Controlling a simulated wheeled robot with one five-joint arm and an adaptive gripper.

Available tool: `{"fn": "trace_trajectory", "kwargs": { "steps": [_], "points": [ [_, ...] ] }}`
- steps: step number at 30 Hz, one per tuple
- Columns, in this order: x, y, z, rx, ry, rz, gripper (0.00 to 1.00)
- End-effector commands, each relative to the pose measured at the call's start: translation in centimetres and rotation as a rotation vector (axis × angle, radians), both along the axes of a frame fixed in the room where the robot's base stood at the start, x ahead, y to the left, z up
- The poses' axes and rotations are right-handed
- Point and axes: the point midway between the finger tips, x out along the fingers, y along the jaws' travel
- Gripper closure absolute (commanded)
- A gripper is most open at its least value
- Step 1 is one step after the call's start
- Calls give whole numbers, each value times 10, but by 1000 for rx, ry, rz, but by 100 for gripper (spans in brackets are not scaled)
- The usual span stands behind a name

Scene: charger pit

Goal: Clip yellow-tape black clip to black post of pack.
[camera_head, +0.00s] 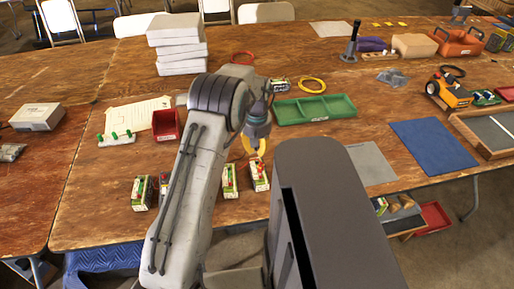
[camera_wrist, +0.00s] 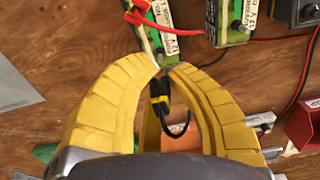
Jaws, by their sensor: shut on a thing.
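My gripper (camera_wrist: 166,70) has yellow fingers closed together at the tips, shut on the black clip. The clip's yellow tape (camera_wrist: 158,102) shows between the fingers, with a black lead looping below it. The pack (camera_wrist: 152,22), a green and white box, lies just beyond the fingertips in the wrist view. A red clip (camera_wrist: 139,12) sits on it, with a red lead running right. A grey post end shows near the fingertips; its colour marking is hidden. In the head view my gripper (camera_head: 258,148) is just behind and above the pack (camera_head: 259,183).
Another pack (camera_wrist: 232,22) stands to the right in the wrist view; further packs (camera_head: 141,191) stand left along the front table edge. A green tray (camera_head: 312,109), a red bin (camera_head: 166,124) and a yellow cable coil (camera_head: 311,85) lie behind. Loose leads cross the wood.

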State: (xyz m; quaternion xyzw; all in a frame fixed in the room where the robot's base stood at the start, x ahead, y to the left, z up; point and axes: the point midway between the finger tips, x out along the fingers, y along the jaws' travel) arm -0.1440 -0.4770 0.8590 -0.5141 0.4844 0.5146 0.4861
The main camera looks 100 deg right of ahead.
Motion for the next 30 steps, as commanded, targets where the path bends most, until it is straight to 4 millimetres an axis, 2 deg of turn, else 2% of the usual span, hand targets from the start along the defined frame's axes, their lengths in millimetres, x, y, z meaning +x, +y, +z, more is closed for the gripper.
{"fn": "trace_trajectory", "kwargs": {
  "steps": [18, 30],
  "points": [
    [0, 0, -33, 3, -2, 0, 100],
    [0, 0, -38, 3, -2, 0, 100]
  ]
}}
